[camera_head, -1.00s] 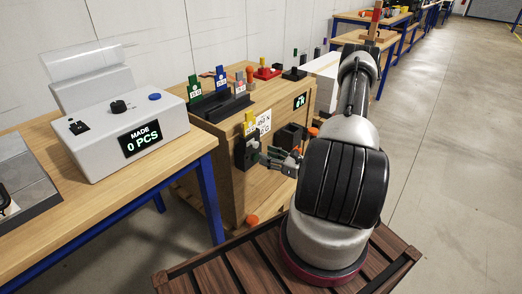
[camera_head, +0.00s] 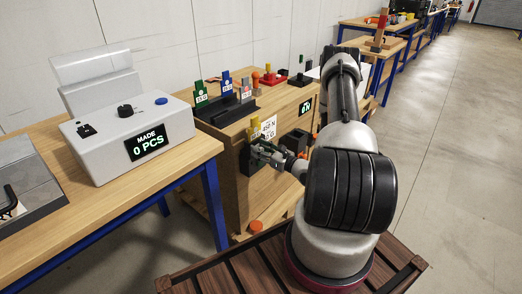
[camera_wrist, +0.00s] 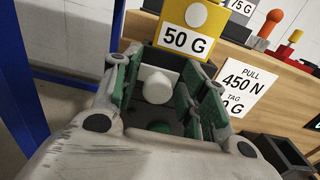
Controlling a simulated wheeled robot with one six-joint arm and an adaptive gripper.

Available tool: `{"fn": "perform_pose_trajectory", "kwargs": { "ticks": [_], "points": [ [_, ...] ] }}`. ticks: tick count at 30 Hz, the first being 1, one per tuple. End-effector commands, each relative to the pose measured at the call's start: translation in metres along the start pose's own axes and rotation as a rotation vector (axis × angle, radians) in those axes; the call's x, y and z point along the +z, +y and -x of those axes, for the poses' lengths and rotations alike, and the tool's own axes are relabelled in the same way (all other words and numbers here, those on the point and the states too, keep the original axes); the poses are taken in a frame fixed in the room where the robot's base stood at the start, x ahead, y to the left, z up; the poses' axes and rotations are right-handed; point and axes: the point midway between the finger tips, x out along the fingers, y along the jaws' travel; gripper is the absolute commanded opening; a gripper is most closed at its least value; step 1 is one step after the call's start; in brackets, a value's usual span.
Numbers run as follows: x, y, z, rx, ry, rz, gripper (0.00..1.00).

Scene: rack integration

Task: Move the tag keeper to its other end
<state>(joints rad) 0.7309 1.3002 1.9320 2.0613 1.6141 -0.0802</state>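A yellow tag marked 50 G (camera_wrist: 186,40) stands upright in a dark holder on the front of the wooden cabinet. Below the tag, a white block with a round knob (camera_wrist: 157,84) sits in the holder; it may be the tag keeper, but I cannot be sure. My gripper (camera_wrist: 168,72) is open, with its green-padded fingers on either side of the white knob. I cannot tell whether a finger touches it. In the head view my gripper (camera_head: 262,150) is at the cabinet front, just under the yellow tag (camera_head: 255,124), and hides most of the holder.
A white sign reading PULL 450 N (camera_wrist: 252,85) is right of the tag. A dark open box (camera_wrist: 275,155) is below the sign. The wooden cabinet (camera_head: 228,178) carries coloured tags on top. A table with a counter box (camera_head: 130,135) stands left.

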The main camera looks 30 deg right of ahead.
Motion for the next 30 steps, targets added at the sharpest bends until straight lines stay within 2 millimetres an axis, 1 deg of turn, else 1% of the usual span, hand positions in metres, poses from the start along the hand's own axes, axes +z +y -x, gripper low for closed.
{"fn": "perform_pose_trajectory", "kwargs": {
  "ticks": [1,5,6,7,11,14,21,29,30],
  "points": [
    [0.0,0.0,0.0,0.0,0.0,0.0,0.36],
    [0.0,0.0,0.0,0.0,0.0,0.0,0.12],
    [0.0,0.0,0.0,0.0,0.0,0.0,0.05],
    [0.0,0.0,0.0,0.0,0.0,0.0,0.0],
    [0.0,0.0,0.0,0.0,0.0,0.0,0.0],
    [0.0,-0.005,0.0,0.0,0.0,0.002,0.0],
    [0.0,-0.038,0.0,-0.001,0.0,0.002,0.0],
    [0.0,-0.041,0.0,-0.003,0.001,0.001,0.0],
    [0.0,-0.041,0.0,-0.004,0.001,0.001,0.3]
  ]
}}
